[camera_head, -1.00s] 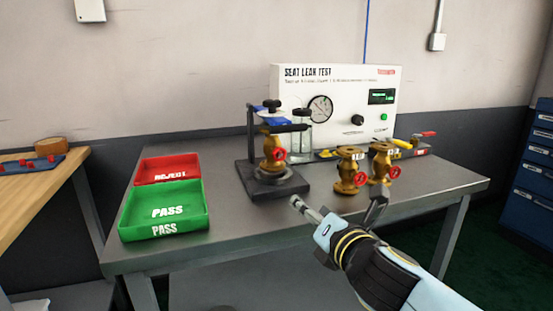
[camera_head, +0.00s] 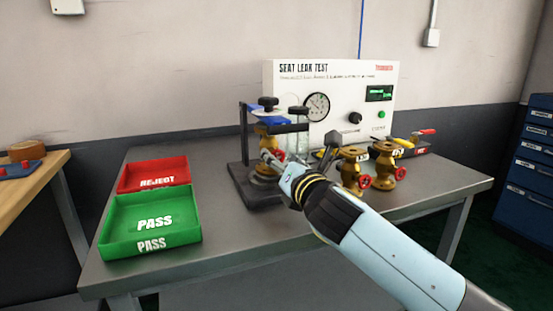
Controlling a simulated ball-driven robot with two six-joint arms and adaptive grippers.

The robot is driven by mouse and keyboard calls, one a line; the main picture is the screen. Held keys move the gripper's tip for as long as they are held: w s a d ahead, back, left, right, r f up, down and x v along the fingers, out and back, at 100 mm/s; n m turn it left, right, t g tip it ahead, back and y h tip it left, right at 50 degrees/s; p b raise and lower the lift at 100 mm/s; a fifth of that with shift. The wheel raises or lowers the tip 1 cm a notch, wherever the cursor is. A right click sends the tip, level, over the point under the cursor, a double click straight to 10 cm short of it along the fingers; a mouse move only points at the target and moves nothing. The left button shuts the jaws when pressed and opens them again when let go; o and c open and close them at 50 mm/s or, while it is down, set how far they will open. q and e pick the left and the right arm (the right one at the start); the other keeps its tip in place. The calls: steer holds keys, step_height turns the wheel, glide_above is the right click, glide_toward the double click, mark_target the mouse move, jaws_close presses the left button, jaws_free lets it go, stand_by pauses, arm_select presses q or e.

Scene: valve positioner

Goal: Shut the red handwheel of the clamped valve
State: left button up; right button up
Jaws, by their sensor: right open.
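The clamped brass valve (camera_head: 264,140) stands upright in the dark clamp fixture (camera_head: 246,129) on the grey bench. Its red handwheel (camera_head: 281,154) faces right and is partly hidden by my gripper. My right gripper (camera_head: 299,148) is open, with one finger in front of the valve beside the handwheel and the other finger out to the right. I cannot tell whether the near finger touches the wheel. My left gripper is not in view.
Two more brass valves (camera_head: 353,165) with red handwheels stand to the right, close to my right arm. The seat leak test box (camera_head: 340,85) is behind. A green PASS tray (camera_head: 150,250) and red REJECT tray (camera_head: 152,166) lie left. The bench front is clear.

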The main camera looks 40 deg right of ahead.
steer(key=shift+x, duration=1.2)
jaws_close()
